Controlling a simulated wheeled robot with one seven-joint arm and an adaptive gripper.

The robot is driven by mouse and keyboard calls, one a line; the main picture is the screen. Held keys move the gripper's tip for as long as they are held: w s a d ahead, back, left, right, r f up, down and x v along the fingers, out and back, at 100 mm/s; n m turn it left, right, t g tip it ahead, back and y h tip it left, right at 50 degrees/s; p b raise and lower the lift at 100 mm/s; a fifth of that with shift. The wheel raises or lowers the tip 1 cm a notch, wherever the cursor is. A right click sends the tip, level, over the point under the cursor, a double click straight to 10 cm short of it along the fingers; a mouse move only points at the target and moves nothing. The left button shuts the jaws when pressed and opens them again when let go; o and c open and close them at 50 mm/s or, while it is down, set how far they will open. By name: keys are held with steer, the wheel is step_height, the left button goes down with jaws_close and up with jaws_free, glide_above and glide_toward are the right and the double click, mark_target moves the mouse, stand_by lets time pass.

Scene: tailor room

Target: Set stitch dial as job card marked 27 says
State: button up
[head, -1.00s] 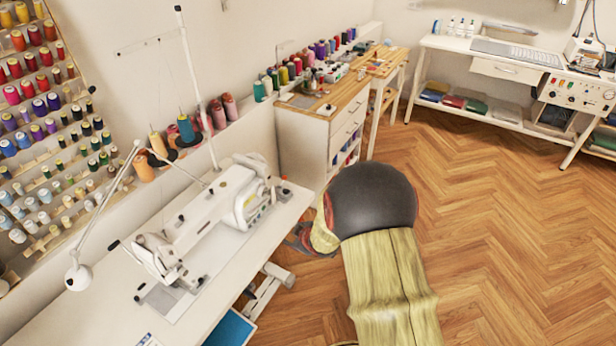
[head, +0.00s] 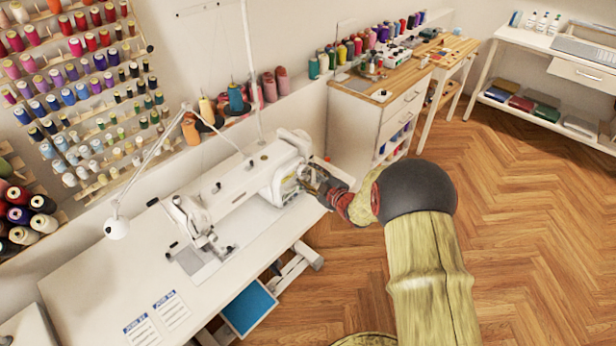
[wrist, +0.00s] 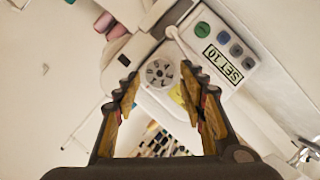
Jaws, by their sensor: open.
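The white sewing machine (head: 240,185) stands on its table. The stitch dial (wrist: 158,73), a round grey disc with dark marks, is on the machine's end face in the wrist view. In the head view my gripper (head: 314,182) is at the machine's right end, hiding part of that face. Two job cards, left (head: 142,331) and right (head: 172,310), lie on the table; their print is too small to read surely.
Round buttons (wrist: 222,38) line the panel beside the display. A lamp (head: 117,228) stands at the table's left. Thread cones (head: 237,98) stand behind the machine. A drawer cabinet (head: 365,125) is beyond the machine's right end. The wooden floor at right is clear.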

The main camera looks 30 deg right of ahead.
steer(key=shift+w+f, duration=0.15)
steer(key=shift+w, duration=0.4)
steer(key=c, duration=0.3)
steer(key=c, duration=0.6)
